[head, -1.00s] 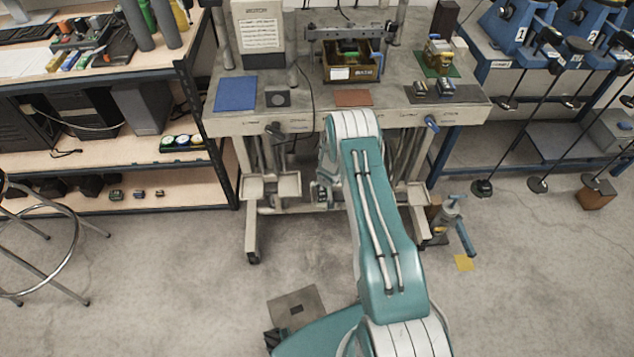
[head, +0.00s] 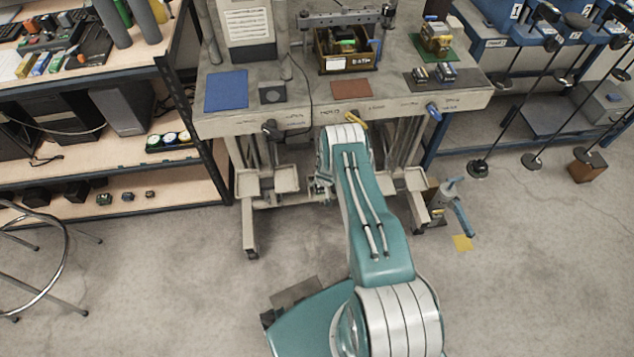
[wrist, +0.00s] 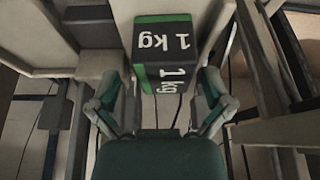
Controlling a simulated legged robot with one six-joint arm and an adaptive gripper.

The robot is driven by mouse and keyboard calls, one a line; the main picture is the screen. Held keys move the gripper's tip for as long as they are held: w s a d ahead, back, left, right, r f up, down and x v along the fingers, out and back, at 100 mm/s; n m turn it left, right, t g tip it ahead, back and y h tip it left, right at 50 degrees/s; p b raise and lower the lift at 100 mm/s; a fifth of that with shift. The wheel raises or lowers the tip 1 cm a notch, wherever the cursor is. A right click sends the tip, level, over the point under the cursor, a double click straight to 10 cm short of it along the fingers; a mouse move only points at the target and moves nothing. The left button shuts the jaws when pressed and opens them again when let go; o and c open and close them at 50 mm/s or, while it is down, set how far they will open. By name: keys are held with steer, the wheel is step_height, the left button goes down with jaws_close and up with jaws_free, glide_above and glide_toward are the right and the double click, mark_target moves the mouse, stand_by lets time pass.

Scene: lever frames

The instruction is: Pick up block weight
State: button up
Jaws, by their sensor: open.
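A dark block weight (wrist: 163,50) with a green stripe and white "1 kg" marks on two faces is in the upper middle of the wrist view. My gripper (wrist: 160,84) is open, with one finger on each side of the block's lower part. Gaps seem to show between the fingers and the block; contact cannot be made out. In the head view my gripper (head: 324,188) is at the front of the workbench, below its top and partly hidden by my arm. I cannot make out the block weight there.
The workbench (head: 300,122) has pale trays (head: 286,178) low at its front, beside my arm. Pale panels and frame parts crowd both sides in the wrist view. A shelf unit (head: 150,150) stands left, a blue rack (head: 540,120) right. The floor in front is mostly clear.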

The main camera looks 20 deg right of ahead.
steer(key=shift+w+f, duration=0.25)
steer(key=shift+f, duration=0.3)
steer(key=shift+w+a+f, duration=0.15)
steer(key=shift+w+a, duration=0.05)
steer(key=shift+a, duration=0.05)
steer(key=shift+s+d, duration=0.1)
steer(key=shift+d, duration=0.1)
steer(key=c, duration=1.3)
steer(key=shift+a+r, duration=0.15)
steer(key=shift+r, duration=0.05)
